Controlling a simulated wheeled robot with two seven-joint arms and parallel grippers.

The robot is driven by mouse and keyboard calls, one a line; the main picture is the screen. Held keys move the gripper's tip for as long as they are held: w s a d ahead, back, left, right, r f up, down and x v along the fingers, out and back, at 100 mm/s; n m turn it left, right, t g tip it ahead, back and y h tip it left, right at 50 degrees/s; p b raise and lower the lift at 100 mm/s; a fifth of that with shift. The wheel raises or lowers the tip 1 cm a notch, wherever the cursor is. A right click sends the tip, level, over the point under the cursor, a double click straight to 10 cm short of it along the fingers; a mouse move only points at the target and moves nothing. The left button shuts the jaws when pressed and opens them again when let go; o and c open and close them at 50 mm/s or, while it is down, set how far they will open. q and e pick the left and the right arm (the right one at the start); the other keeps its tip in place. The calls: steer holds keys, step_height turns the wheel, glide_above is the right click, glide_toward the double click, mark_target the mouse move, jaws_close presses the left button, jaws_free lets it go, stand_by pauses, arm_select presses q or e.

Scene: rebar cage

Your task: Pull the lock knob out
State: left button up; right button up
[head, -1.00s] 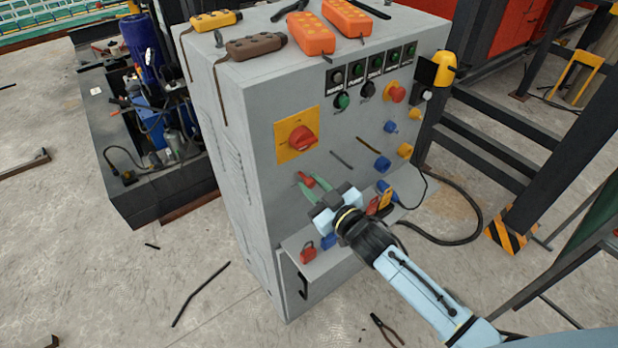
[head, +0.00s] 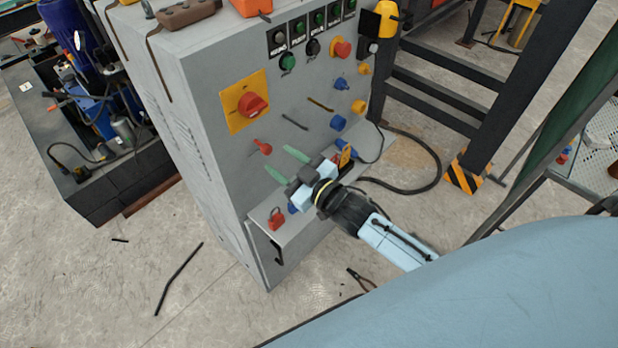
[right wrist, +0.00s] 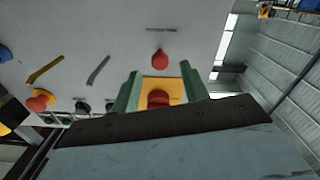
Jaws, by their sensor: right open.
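A small red knob (head: 263,147) on a short stem sits on the grey cabinet front, below the big red rotary switch (head: 252,104) on its yellow plate. I take the small knob for the lock knob. My right gripper (head: 281,161) is open and empty, its green fingers apart from the knob, lower and to its right. In the right wrist view, which is upside down, the small knob (right wrist: 159,58) is clear beyond the fingertips. The rotary switch (right wrist: 158,97) appears between the fingers. My left gripper is not in view.
The grey cabinet (head: 200,130) carries several buttons and a blue knob (head: 338,123). A ledge below holds a red padlock (head: 276,218) and other small items. A black cable (head: 410,190) loops at right. Pliers (head: 360,280) lie on the floor.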

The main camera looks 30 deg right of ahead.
steer(key=v, duration=0.9)
steer(key=s+d+f+m+g+h+b, duration=0.1)
steer(key=s+d+f+g+h, duration=0.15)
steer(key=f, duration=0.65)
steer(key=s+d+f+m+g+h, duration=0.1)
steer(key=s+f+g, duration=0.15)
steer(key=f, duration=0.75)
steer(key=s+d+f+m+g+h+b, duration=0.1)
steer(key=s+f+g, duration=0.15)
steer(key=f, duration=0.65)
steer(key=s+f+g, duration=0.2)
steer(key=s+f, duration=0.4)
steer(key=s, duration=0.3)
steer(key=s+f+m+g+h+b, duration=0.1)
steer(key=s+f+g, duration=0.2)
steer(key=s+f, duration=0.4)
steer(key=s+f+g+b, duration=0.1)
steer(key=s+f+g, duration=0.2)
steer(key=s, duration=0.9)
step_height(320, 180, down, 4)
steer(key=shift+s+r+m+h, duration=0.2)
steer(key=shift+s+m+h, duration=0.05)
steer(key=shift+m+h, duration=0.1)
